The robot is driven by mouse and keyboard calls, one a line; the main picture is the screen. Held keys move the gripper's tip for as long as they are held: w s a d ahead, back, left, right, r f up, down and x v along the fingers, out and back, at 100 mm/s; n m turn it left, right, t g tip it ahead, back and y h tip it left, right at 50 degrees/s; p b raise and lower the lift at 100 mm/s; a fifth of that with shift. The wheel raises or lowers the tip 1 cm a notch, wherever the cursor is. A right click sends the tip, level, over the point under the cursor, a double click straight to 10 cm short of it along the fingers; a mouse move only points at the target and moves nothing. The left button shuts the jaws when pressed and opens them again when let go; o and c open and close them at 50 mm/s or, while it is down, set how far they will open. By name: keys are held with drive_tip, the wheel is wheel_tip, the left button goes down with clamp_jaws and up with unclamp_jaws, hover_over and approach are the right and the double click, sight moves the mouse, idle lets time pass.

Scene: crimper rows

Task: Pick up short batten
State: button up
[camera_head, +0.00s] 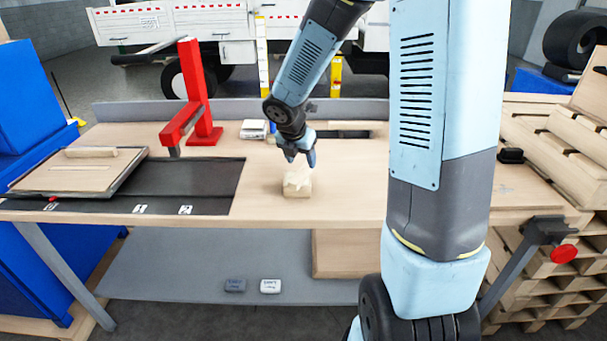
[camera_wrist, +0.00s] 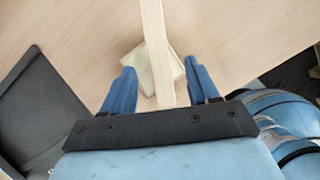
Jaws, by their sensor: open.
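A narrow pale wooden strip, which looks like the short batten (camera_wrist: 155,40), runs in the wrist view from the top edge down between my fingers, crossing a pale crumpled-looking piece (camera_wrist: 172,66). My gripper (camera_head: 298,158) is open and points down just above a small pale pile (camera_head: 297,188) on the workbench. In the wrist view the fingers (camera_wrist: 160,92) stand on both sides of the strip, with a gap on each side. In the head view I cannot tell the strip from the pile under the gripper.
A red press-like stand (camera_head: 195,100) rises left of my arm. A dark mat (camera_head: 205,185) and a tray with a board (camera_head: 75,175) lie on the left. Another pale wooden piece (camera_head: 350,127) lies behind the gripper. The bench (camera_head: 350,190) right of the pile is clear.

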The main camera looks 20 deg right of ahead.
sight(303, 170)
drive_tip(key=shift+x, duration=2.55)
drive_tip(key=shift+a, duration=0.15)
drive_tip(key=shift+c, duration=0.4)
clamp_jaws()
